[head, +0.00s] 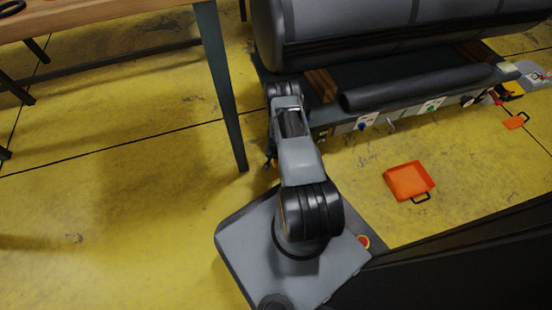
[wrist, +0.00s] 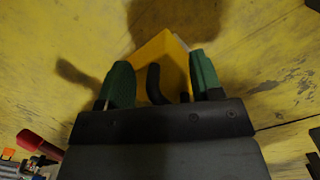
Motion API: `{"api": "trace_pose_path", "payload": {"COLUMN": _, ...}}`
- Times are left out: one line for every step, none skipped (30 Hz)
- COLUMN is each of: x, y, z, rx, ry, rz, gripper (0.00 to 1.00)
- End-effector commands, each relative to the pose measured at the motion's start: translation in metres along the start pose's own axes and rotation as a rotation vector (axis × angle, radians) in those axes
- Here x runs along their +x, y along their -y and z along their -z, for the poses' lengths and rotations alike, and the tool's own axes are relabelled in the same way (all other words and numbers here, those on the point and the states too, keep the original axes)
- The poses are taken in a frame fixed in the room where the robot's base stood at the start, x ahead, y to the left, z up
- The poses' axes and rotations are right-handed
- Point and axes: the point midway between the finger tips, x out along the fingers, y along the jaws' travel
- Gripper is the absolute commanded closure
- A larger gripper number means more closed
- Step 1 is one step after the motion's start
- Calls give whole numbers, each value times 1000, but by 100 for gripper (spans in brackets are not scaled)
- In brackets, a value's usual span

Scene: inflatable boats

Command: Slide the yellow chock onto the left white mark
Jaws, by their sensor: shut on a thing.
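The yellow chock (wrist: 172,48) shows in the wrist view, just beyond my gripper, with a dark curved handle (wrist: 154,84) on its near side. My gripper (wrist: 161,78) has green fingers on either side of the handle and is shut on the chock. The chock appears to be at the floor. In the head view my gripper (head: 269,162) is small and mostly hidden behind my arm, and I cannot make out the chock there. I cannot clearly see the left white mark in either view.
A table leg (head: 226,90) stands close to the left of my arm. A large grey inflatable roll (head: 350,22) rests on a low dark stand at the back. The floor at left is largely open.

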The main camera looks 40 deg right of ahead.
Motion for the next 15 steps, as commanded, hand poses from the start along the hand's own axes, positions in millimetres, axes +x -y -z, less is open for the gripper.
{"api": "trace_pose_path", "payload": {"x": -6, "y": 10, "z": 32, "rx": 4, "ry": -79, "rz": 37, "gripper": 74}}
{"api": "trace_pose_path", "payload": {"x": -6, "y": 10, "z": 32, "rx": 4, "ry": -78, "rz": 37, "gripper": 74}}
{"api": "trace_pose_path", "payload": {"x": -6, "y": 10, "z": 32, "rx": 3, "ry": -78, "rz": 37, "gripper": 74}}
{"api": "trace_pose_path", "payload": {"x": -6, "y": 10, "z": 32, "rx": 3, "ry": -78, "rz": 38, "gripper": 74}}
{"api": "trace_pose_path", "payload": {"x": -6, "y": 10, "z": 33, "rx": 3, "ry": -78, "rz": 38, "gripper": 74}}
{"api": "trace_pose_path", "payload": {"x": -6, "y": 10, "z": 33, "rx": 3, "ry": -77, "rz": 38, "gripper": 36}}
{"api": "trace_pose_path", "payload": {"x": -6, "y": 10, "z": 32, "rx": 3, "ry": -76, "rz": 38, "gripper": 33}}
{"api": "trace_pose_path", "payload": {"x": -6, "y": 10, "z": 33, "rx": 3, "ry": -77, "rz": 38, "gripper": 30}}
{"api": "trace_pose_path", "payload": {"x": -6, "y": 9, "z": 32, "rx": 3, "ry": -77, "rz": 37, "gripper": 26}}
{"api": "trace_pose_path", "payload": {"x": -6, "y": 9, "z": 32, "rx": 2, "ry": -77, "rz": 36, "gripper": 24}}
{"api": "trace_pose_path", "payload": {"x": -6, "y": 8, "z": 32, "rx": 2, "ry": -78, "rz": 35, "gripper": 21}}
{"api": "trace_pose_path", "payload": {"x": -6, "y": 8, "z": 32, "rx": 3, "ry": -79, "rz": 34, "gripper": 17}}
{"api": "trace_pose_path", "payload": {"x": -7, "y": 8, "z": 32, "rx": 4, "ry": -79, "rz": 33, "gripper": 14}}
{"api": "trace_pose_path", "payload": {"x": -7, "y": 8, "z": 32, "rx": 4, "ry": -80, "rz": 33, "gripper": 11}}
{"api": "trace_pose_path", "payload": {"x": -7, "y": 7, "z": 32, "rx": 4, "ry": -80, "rz": 32, "gripper": 10}}
